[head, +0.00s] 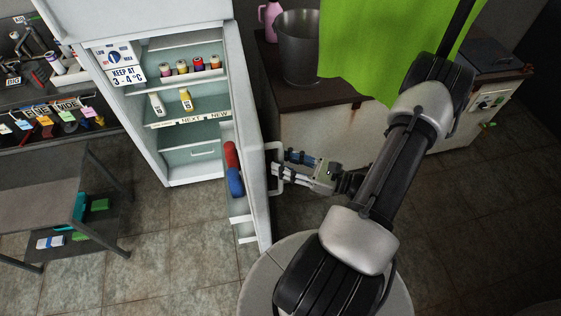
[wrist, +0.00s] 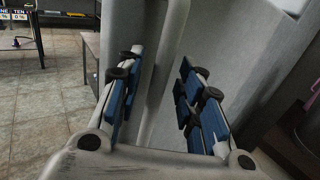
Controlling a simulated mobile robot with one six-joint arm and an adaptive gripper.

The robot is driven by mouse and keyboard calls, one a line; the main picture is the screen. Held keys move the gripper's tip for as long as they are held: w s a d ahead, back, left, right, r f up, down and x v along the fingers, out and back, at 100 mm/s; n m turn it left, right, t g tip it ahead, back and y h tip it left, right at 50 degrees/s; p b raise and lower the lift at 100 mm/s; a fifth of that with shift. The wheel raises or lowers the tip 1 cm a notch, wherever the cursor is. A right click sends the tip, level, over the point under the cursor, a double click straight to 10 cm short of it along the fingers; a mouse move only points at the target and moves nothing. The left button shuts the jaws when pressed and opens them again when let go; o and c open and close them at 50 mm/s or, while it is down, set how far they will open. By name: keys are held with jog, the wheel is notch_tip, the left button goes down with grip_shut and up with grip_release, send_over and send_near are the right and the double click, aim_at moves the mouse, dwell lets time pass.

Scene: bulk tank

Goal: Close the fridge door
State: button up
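The white fridge (head: 146,128) stands at the left of centre with its interior showing. Its door (head: 258,165) stands open, seen nearly edge-on, with red and blue items in its inner shelf. A pale vertical handle (head: 274,181) is on the door's outer face. My gripper (head: 283,165) is at the handle from the right side. In the wrist view, its two blue-padded fingers (wrist: 163,95) are spread apart, and the handle bar (wrist: 164,75) runs between them. A gap shows between the bar and the right finger; contact with the left finger cannot be told.
A counter (head: 330,135) with a metal bucket (head: 298,48) stands behind the door, to the right. A low grey table (head: 35,205) is at the left. Tiled floor (head: 190,235) lies open in front of the fridge.

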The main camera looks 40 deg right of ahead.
jog(key=shift+w+a, duration=0.3)
jog(key=shift+w, duration=0.35)
jog(key=shift+c, duration=0.4)
grip_shut()
